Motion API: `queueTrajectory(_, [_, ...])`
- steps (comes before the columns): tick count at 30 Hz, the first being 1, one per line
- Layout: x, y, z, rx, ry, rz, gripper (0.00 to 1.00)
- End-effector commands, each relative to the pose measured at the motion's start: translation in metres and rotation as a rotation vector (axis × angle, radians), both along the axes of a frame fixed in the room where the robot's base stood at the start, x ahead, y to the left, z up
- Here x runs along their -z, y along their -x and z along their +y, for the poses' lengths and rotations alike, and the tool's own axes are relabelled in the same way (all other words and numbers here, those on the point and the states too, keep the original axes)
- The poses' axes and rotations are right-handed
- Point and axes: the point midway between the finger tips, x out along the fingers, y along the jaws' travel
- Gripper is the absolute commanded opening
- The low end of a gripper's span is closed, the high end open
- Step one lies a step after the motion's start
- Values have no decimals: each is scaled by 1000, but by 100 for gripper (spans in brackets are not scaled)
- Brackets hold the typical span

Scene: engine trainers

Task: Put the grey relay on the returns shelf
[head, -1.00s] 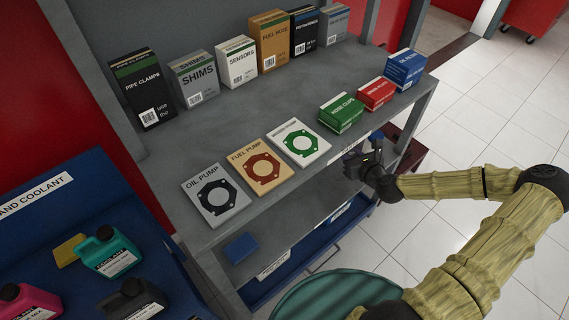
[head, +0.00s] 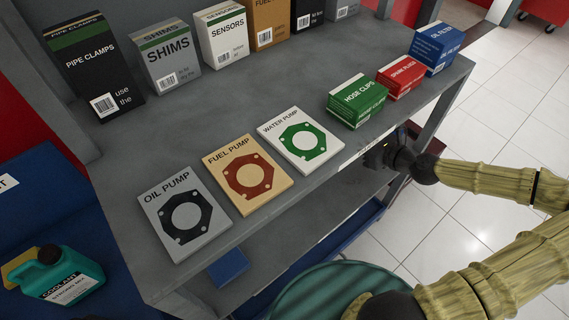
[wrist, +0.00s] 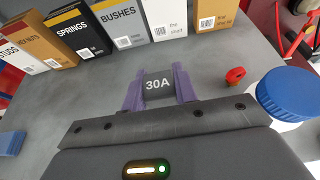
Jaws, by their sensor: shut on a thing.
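My gripper (wrist: 158,92) is shut on the grey relay (wrist: 158,84), a dark grey block marked "30A", held between two purple fingers in the wrist view. In the head view my gripper (head: 378,156) is at the front edge of the grey shelf unit (head: 262,82), below its top board. The board hides the fingers and the relay there. The wrist view shows the grey surface of a shelf (wrist: 85,95) ahead of and beneath the relay. I cannot tell whether the relay touches it. No label reading "returns" is legible.
On the wrist-view shelf stand a springs box (wrist: 78,33), a bushes box (wrist: 122,22), a red part (wrist: 235,76) and a blue-lidded jar (wrist: 288,95). The top board holds pump gasket packets (head: 247,173) and a hose clips box (head: 357,101). A green round top (head: 335,295) stands in front.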

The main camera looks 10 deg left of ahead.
Motion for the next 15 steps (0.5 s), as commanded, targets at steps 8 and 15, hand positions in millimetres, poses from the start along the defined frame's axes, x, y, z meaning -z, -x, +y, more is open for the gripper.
queueTrajectory(8, [11,0,1,-1,0,2,7])
queueTrajectory(15, [48,-1,1,0,-1,1,7])
